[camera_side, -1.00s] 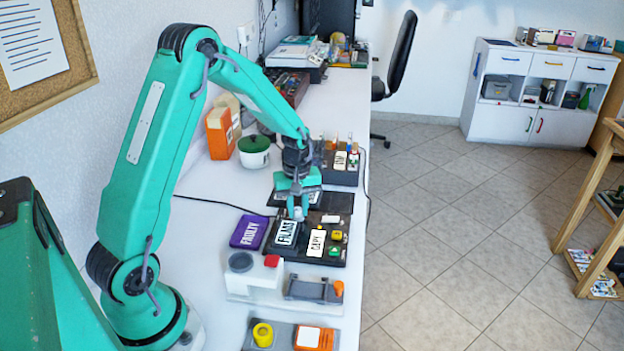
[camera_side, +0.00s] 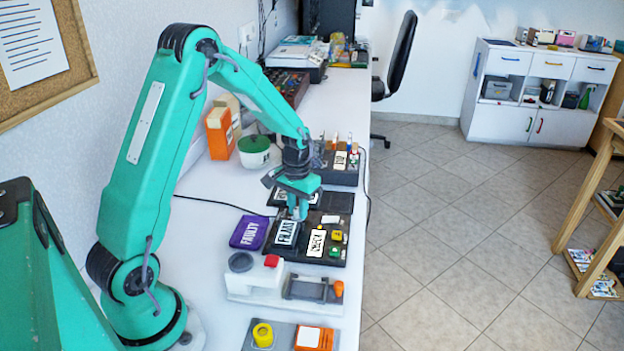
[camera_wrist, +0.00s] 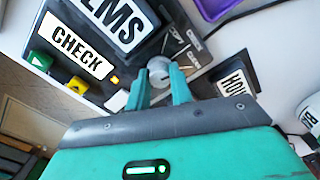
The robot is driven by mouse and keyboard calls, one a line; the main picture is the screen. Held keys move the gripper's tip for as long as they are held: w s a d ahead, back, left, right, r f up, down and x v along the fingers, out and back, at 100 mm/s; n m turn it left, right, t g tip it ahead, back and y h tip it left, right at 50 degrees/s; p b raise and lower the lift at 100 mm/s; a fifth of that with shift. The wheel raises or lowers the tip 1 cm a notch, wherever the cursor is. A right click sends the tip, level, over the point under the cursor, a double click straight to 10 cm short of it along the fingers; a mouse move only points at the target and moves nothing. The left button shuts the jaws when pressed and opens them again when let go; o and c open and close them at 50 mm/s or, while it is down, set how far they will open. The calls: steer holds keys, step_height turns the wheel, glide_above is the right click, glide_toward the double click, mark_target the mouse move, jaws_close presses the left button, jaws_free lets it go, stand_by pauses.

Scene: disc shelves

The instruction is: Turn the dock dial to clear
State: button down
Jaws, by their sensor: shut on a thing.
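The dock is a dark panel, and its dial (camera_wrist: 158,66) is a pale grey round knob. In the wrist view my gripper (camera_wrist: 160,82) is shut on the dial, one finger on each side. In the side view my gripper (camera_side: 298,213) reaches down onto the dock's far part and hides the dial. The white display plate (camera_side: 316,243) reads CHECK, and it also shows in the wrist view (camera_wrist: 76,39).
A FILMS plate (camera_side: 286,232) is close to my gripper. Yellow (camera_side: 336,236) and green (camera_side: 335,252) buttons sit at the dock's right. A purple FAULTY case (camera_side: 249,232) lies left of it. A white device with a red button (camera_side: 271,261) stands in front.

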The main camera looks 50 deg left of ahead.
steer(key=m, duration=0.6)
steer(key=shift+m, duration=0.3)
stand_by(0.4)
steer(key=c, duration=1.2)
jaws_free()
steer(key=shift+c, duration=0.2)
